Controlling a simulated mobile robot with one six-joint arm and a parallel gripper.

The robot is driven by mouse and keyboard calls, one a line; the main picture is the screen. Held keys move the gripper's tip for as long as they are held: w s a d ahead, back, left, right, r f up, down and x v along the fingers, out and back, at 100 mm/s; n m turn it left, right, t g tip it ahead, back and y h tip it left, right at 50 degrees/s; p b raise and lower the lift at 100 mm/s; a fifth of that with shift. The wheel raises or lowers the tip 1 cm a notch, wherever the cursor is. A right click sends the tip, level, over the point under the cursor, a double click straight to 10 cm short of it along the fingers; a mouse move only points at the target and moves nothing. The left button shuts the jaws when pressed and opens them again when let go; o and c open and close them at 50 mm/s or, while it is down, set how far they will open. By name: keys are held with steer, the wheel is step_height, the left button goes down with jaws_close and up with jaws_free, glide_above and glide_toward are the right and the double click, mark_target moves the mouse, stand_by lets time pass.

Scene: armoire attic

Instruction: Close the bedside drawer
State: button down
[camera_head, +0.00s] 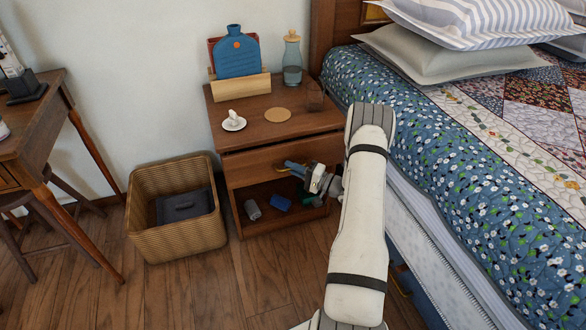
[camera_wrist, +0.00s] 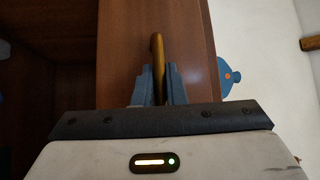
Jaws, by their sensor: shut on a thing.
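The wooden bedside table (camera_head: 325,120) stands against the wall beside the bed. Its drawer front (camera_head: 245,172) sits under the top, with a dark gap above it. It seems to stand out a little, but how far is hard to tell. My gripper (camera_head: 292,167) is at the right part of the drawer front. In the wrist view, its blue-grey fingers (camera_wrist: 160,88) are shut around the brass handle (camera_wrist: 157,58), one on each side. The wooden drawer face (camera_wrist: 190,50) lies just beyond them. My arm hides the table's right side in the head view.
Several small items lie in the open shelf below. A wicker basket (camera_head: 165,238) is at left, the bed (camera_head: 450,150) at right.

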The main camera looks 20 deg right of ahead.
mark_target(292, 161)
steer(key=w, duration=0.1)
steer(key=w+b, duration=0.2)
steer(key=shift+w+d+f, duration=0.2)
steer(key=shift+w+d, duration=0.05)
steer(key=shift+w, duration=0.05)
steer(key=shift+w+d+r, duration=0.1)
steer(key=shift+w+r, duration=0.2)
steer(key=c, duration=1.5)
jaws_free()
steer(key=shift+f, duration=0.1)
steer(key=shift+f, duration=0.1)
steer(key=r+p+v, duration=0.1)
steer(key=v, duration=0.6)
steer(key=shift+s+d+f+p, duration=0.15)
steer(key=shift+s+f+p, duration=0.2)
steer(key=shift+f, duration=0.05)
steer(key=shift+r, duration=0.1)
